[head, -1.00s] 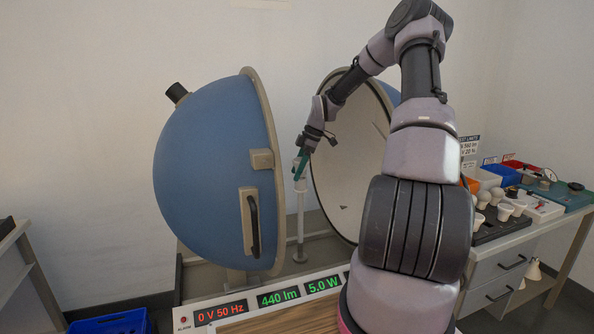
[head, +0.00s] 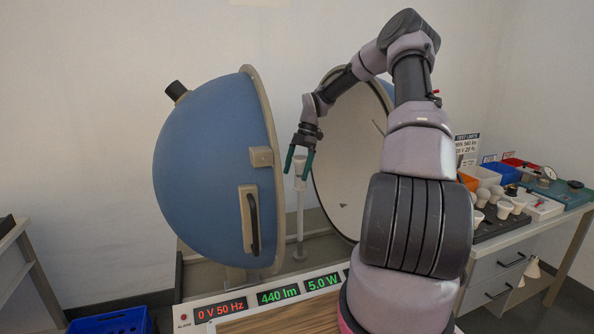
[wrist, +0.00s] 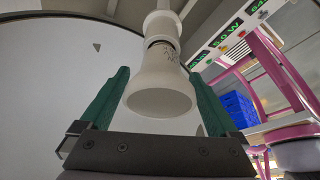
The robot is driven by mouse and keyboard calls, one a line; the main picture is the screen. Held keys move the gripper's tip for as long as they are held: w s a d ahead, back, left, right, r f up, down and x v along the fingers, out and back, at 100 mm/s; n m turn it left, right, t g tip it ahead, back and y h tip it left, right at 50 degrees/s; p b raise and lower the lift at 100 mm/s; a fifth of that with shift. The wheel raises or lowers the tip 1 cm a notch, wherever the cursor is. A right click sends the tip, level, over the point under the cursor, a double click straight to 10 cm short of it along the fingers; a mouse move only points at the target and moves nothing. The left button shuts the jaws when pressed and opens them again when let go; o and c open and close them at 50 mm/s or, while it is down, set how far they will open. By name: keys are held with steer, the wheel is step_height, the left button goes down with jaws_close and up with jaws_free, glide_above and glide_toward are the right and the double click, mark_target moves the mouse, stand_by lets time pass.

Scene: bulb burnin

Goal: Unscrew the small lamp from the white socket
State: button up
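The small white lamp (wrist: 160,95) flares toward my wrist camera, and printed marks show on its neck. It sits in the white socket (wrist: 162,24), with a dark line where they meet. In the head view the lamp (head: 300,181) stands upright on a thin white post between the two halves of the blue sphere. My gripper (wrist: 162,80) has its green fingers on either side of the lamp, spread apart, with narrow gaps visible. In the head view my gripper (head: 299,172) points down over the lamp. Contact at the far side of the lamp cannot be judged.
The blue sphere half (head: 212,175) stands close on the left, the open half with its pale inside (head: 345,165) on the right. A display panel (head: 262,303) reads 0 V 50 Hz, 440 lm, 5.0 W. A bench at right holds several white lamps in a dark tray (head: 492,229).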

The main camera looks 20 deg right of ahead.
mark_target(298, 165)
steer(key=m, duration=0.1)
steer(key=m+t, duration=0.1)
steer(key=m, duration=0.1)
steer(key=m+t, duration=0.1)
steer(key=m, duration=0.1)
steer(key=shift+w+d+r, duration=0.1)
steer(key=shift+w+d, duration=0.2)
steer(key=shift+w, duration=0.05)
steer(key=m+t, duration=0.1)
steer(key=m, duration=0.3)
steer(key=w+m+t, duration=0.1)
steer(key=m, duration=0.2)
steer(key=shift+d+t+h, duration=0.15)
steer(key=shift+t+h, duration=0.15)
steer(key=m, duration=0.2)
steer(key=m+t+h, duration=0.1)
steer(key=m, duration=0.2)
steer(key=shift+w+d+m+t+h, duration=0.15)
steer(key=shift+w+m+t+h, duration=0.15)
steer(key=shift+w, duration=0.05)
steer(key=m, duration=0.1)
steer(key=m+h, duration=0.1)
steer(key=m, duration=0.2)
steer(key=shift+w+d+h, duration=0.2)
steer(key=shift+w+h, duration=0.1)
steer(key=shift+w+d+m, duration=0.1)
steer(key=shift+d+m, duration=0.05)
steer(key=shift+m, duration=0.55)
